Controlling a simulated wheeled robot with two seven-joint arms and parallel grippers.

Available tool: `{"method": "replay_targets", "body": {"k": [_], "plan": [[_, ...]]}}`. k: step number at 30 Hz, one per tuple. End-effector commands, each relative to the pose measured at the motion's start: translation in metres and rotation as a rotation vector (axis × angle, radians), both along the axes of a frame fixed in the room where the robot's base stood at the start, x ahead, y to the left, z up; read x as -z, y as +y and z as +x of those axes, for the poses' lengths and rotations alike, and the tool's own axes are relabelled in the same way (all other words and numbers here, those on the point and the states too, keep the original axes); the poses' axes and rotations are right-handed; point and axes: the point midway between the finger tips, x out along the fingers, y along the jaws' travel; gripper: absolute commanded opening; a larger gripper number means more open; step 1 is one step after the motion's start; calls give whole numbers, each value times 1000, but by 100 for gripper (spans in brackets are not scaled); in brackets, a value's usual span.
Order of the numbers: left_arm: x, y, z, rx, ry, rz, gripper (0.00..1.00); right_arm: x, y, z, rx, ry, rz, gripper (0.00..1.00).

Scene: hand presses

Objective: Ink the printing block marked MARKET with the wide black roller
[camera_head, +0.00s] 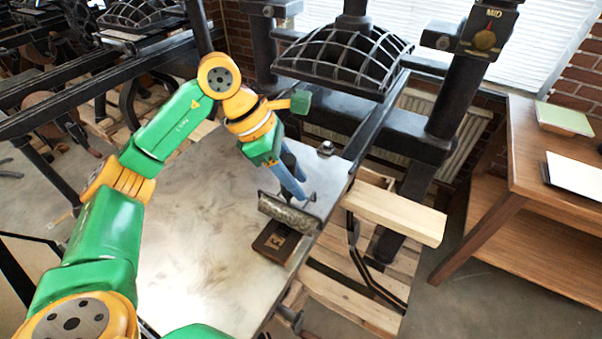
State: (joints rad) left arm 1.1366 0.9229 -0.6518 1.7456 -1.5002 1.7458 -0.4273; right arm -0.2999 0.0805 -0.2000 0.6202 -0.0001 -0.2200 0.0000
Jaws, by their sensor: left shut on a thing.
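My left gripper (297,190) reaches in from the left and is shut on the handle of a wide dark roller (289,213). The roller lies level across the far part of a dark brown printing block (272,244) on the metal press bed (200,270). The roller hides part of the block's face, and I cannot read its full marking. Whether the roller touches the block or hangs just above it, I cannot tell. My right gripper is not in view.
A black hand press (440,112) with a curved ribbed top (345,56) stands behind the bed. A pale wooden bar (395,214) sticks out at the bed's right. A wooden table (550,150) holds a green-topped box (564,118) at the right. The bed's left half is clear.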

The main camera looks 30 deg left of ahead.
Motion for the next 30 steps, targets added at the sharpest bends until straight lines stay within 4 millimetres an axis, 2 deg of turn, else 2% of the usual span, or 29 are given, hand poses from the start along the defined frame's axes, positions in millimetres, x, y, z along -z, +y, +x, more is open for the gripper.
{"method": "replay_targets", "body": {"k": [5, 12, 19, 25, 30], "plan": [[0, 1, -7, 0, -2, 0, 0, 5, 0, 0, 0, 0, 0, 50], [3, 3, -31, 0, -4, 0, 0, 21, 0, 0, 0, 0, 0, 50], [1, 3, -42, 1, -3, 0, 0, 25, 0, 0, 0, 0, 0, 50], [2, 5, -63, 0, -4, 0, 0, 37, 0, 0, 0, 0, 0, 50], [-1, 5, -73, 0, -3, -1, 0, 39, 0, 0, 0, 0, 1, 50]]}}
